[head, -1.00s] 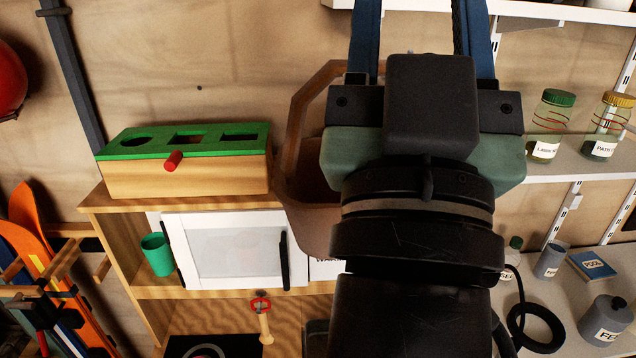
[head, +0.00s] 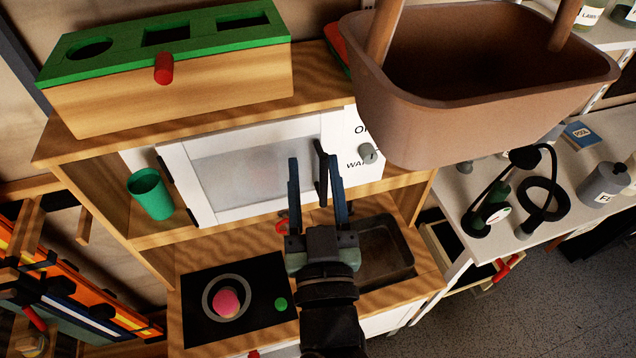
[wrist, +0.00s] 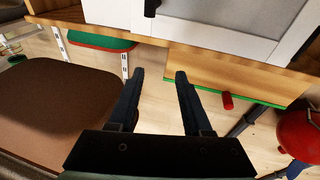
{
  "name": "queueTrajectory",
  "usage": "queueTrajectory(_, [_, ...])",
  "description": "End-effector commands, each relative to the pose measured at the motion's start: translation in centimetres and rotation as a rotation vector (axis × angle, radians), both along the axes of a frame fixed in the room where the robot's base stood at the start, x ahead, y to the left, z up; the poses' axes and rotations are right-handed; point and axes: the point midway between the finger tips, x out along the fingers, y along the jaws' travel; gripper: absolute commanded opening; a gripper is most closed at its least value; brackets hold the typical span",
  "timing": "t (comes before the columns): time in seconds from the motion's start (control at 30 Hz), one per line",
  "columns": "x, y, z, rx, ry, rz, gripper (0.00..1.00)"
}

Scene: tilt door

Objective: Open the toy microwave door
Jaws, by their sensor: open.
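The toy microwave's white door (head: 255,172) with its grey window is in the middle of the head view and looks shut. Its black upright handle (head: 321,175) is on the door's right edge. My gripper (head: 314,160) is open and empty, in front of the handle. In the head view the handle shows between the two fingers. In the wrist view the picture is upside down: the door (wrist: 200,15) and the handle's end (wrist: 151,8) are at the top, apart from the fingertips (wrist: 160,73). Whether the fingers reach the handle's depth is unclear.
A brown basket (head: 485,125) hangs close at the right of the microwave. A green-topped wooden block box (head: 170,90) stands on top. A green cup (head: 151,193) is left of the door. Below are a black hob (head: 195,320) with a pink ball and a sink (head: 385,250).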

Motion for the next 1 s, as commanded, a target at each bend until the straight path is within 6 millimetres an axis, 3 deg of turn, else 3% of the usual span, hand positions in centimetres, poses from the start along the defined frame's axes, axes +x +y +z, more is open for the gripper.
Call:
queueTrajectory(0.03, [-1.0, -0.4, -3.7, 0.005, 0.056, -0.012, 0.49])
queueTrajectory(0.1, [-2.3, -0.9, -7.0, 0.01, 0.107, -0.029, 0.49])
queueTrajectory(0.27, [-4.2, -1.7, -11.1, 0.013, 0.174, -0.057, 0.49])
queueTrajectory(0.37, [-4.3, -1.9, -11.7, 0.014, 0.185, -0.063, 0.49])
queueTrajectory(0.53, [-2.8, -1.9, -11.4, 0.015, 0.183, -0.065, 0.49])
queueTrajectory(1.0, [5.1, -1.4, -11.4, 0.014, 0.182, -0.062, 0.49])
